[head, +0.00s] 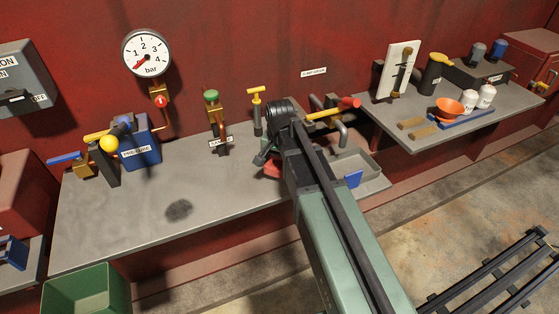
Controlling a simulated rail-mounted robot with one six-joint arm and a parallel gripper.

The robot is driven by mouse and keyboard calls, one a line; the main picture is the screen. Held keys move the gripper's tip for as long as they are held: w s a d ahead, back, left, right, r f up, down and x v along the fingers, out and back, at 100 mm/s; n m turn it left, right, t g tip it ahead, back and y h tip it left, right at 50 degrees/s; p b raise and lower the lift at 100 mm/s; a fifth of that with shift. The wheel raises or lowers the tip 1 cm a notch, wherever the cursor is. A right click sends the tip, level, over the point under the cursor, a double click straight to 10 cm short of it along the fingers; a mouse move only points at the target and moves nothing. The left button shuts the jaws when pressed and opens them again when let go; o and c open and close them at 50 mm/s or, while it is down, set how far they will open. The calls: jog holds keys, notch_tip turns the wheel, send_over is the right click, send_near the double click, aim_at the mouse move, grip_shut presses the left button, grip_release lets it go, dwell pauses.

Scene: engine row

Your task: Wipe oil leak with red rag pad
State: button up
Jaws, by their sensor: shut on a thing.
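A dark oil patch (178,209) lies on the grey bench top (110,220), left of the middle. My gripper (266,161) is at the right part of this bench, to the right of the oil patch and apart from it. It is shut on the red rag pad (272,171), of which only a small red part shows below the fingers. My own arm hides the rest of the pad and most of the gripper. I cannot tell whether the pad touches the bench.
A green-topped valve (212,97) and a yellow T-handle (257,92) stand behind. A blue box (138,147) with a yellow-knobbed lever is at left. A grey tray (368,180) lies right of my arm. A green bin (88,290) stands in front. The bench around the patch is clear.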

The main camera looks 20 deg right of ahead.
jog(key=shift+r+p, duration=0.5)
jog(key=shift+r, duration=0.5)
notch_tip(320, 180, up, 3)
jog(key=p, duration=0.3)
jog(key=shift+r, duration=0.15)
